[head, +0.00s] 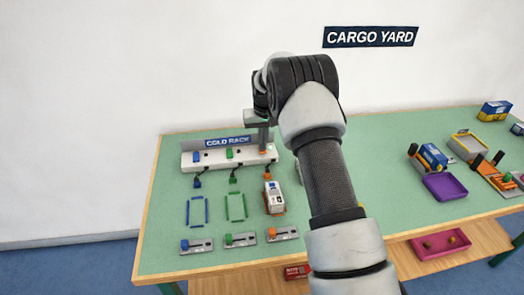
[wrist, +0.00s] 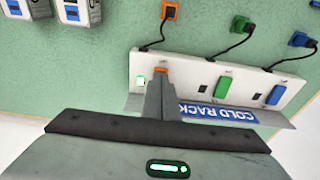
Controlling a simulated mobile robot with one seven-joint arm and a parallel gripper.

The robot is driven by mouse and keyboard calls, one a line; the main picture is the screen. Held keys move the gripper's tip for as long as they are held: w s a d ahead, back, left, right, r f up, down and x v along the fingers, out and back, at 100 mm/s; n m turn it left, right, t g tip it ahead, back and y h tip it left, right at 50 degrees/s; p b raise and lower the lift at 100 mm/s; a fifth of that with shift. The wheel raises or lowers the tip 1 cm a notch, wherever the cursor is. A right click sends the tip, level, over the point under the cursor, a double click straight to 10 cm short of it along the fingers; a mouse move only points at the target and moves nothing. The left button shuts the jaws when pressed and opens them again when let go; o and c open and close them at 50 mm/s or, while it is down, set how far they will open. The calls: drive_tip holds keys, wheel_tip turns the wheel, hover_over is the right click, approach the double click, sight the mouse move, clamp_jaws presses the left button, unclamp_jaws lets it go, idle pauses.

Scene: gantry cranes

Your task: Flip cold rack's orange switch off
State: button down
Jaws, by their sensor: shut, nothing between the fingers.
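The cold rack (head: 185,164) is a white strip with a blue name sign at the back left of the table; it shows upside down in the wrist view (wrist: 190,90). It carries a blue switch (head: 196,156), a green switch (head: 229,153) and, at its right end, the orange switch (wrist: 161,70). My gripper (head: 262,146) is shut and empty, pointing down at the orange switch. In the wrist view its fingertips (wrist: 160,82) overlap the switch and hide most of it, so I cannot tell its position or whether they touch. A green-white light (wrist: 141,81) shows beside it.
Cables run from the rack to blue, green and orange plugs. A white container (head: 273,197) stands in front of the rack's right end, beside blue and green floor outlines. Sliders (head: 240,240) line the front edge. A purple tray (head: 445,186) lies to the right.

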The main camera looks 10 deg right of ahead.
drive_tip(key=shift+f, duration=0.45)
wheel_tip(320, 180, up, 7)
drive_tip(key=p, duration=0.4)
idle(0.5)
drive_tip(key=shift+r, duration=0.1)
